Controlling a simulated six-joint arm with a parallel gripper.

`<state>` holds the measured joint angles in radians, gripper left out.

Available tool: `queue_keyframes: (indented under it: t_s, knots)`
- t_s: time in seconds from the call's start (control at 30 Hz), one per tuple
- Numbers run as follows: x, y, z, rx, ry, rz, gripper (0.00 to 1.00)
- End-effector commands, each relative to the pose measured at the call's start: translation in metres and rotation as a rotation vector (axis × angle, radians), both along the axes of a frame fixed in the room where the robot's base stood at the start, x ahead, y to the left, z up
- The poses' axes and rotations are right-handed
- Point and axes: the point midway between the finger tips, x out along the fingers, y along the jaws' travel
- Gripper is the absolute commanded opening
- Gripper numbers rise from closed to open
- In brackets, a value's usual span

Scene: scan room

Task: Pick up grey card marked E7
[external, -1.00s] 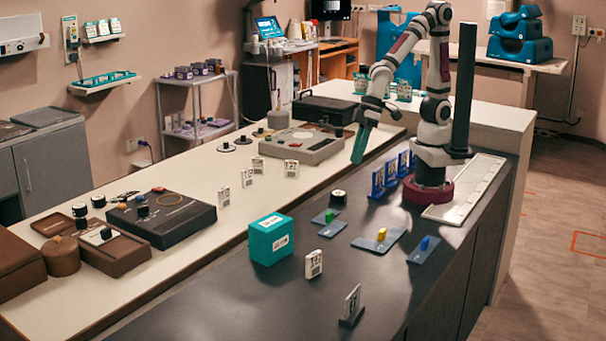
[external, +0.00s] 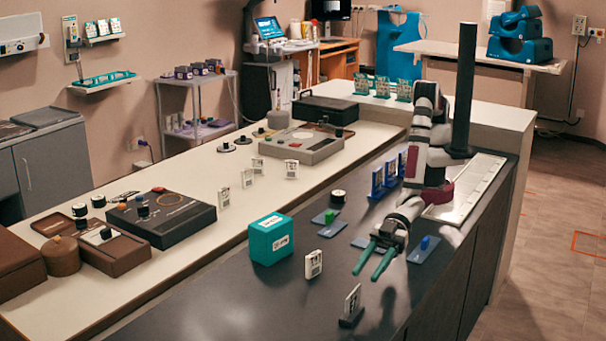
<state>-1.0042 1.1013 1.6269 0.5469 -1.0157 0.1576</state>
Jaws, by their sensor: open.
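Several small upright cards are in view, and their marks are too small to read, so I cannot tell which is E7. One pale card (external: 314,264) stands on the dark bench right of the teal box. Another pale card (external: 352,300) stands in a dark grey base near the front of the bench. My gripper (external: 367,275) is open and empty above the bench.
The teal box (external: 271,240) stands left of the cards. Blue-backed cards (external: 377,183) stand behind my gripper. A blue plate (external: 425,251) with a blue knob lies to its right. More pale cards (external: 224,198) stand on the white counter. The dark bench front is mostly clear.

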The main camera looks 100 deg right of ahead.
Motion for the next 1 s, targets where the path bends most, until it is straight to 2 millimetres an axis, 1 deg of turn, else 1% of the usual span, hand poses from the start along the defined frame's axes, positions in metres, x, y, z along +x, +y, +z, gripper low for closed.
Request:
queue_keyframes:
  t_s: [0.1, 0.23, 0.33, 0.5, 0.53, 0.67, 0.7, 0.77, 1.0]
  knots:
    - [0.015, 0.015, -0.005, 0.001, -0.001, 0.0, 0.42]
    - [0.031, 0.031, -0.011, 0.001, -0.001, 0.0, 0.42]
    - [0.036, 0.036, -0.013, -0.001, -0.001, 0.002, 0.42]
    - [0.036, 0.037, -0.013, -0.001, -0.001, 0.002, 0.42]
    - [0.036, 0.036, -0.013, -0.001, -0.001, 0.002, 0.4]
    - [0.036, 0.036, -0.013, 0.0, 0.0, 0.001, 0.17]
    - [0.036, 0.036, -0.013, 0.0, 0.0, 0.001, 0.1]
    - [0.036, 0.036, -0.013, 0.0, 0.0, 0.001, 0.0]
    - [0.036, 0.036, -0.013, 0.0, 0.0, 0.001, 0.0]
